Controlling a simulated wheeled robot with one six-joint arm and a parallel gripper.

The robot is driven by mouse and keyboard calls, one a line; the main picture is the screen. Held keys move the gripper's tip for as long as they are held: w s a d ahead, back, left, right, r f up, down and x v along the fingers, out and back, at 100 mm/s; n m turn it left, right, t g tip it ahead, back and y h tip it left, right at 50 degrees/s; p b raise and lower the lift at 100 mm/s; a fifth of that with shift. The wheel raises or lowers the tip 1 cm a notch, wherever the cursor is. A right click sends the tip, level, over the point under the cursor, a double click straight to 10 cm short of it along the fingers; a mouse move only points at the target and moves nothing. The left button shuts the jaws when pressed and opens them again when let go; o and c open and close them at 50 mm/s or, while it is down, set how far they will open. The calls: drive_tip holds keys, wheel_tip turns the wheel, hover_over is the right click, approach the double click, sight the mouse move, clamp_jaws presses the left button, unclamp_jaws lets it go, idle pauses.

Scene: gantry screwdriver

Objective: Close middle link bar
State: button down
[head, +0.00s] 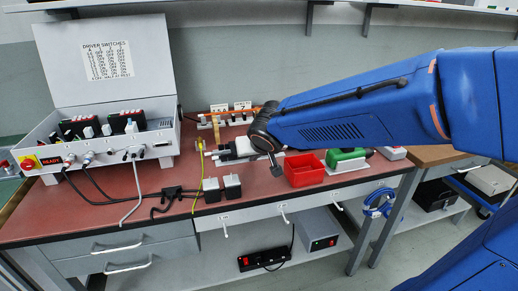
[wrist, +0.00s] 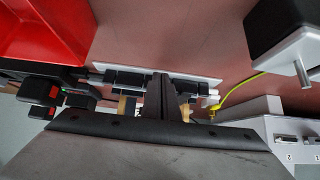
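My gripper (wrist: 164,90) points down at the bench, and its two dark fingers look closed together with nothing clearly between them. The middle link bar cannot be told apart with certainty; my wrist and fingers cover part of the fittings.
A red bin (head: 304,170) and a green tool (head: 346,157) lie right of my gripper. Two black-and-white blocks (head: 232,186) and a yellow cable (head: 199,185) are in front and left. A grey driver box (head: 105,145) with open lid fills the left side.

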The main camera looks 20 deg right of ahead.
drive_tip(key=shift+s+d+r, duration=0.1)
drive_tip(key=shift+r, duration=0.5)
drive_tip(key=s+f+v, duration=0.1)
drive_tip(key=v, duration=1.5)
drive_tip(key=s+d+f+g, duration=0.3)
drive_tip(key=s+d+f, duration=0.9)
drive_tip(key=s+f, duration=0.2)
drive_tip(key=shift+f+g, duration=0.2)
drive_tip(key=shift+g, duration=0.2)
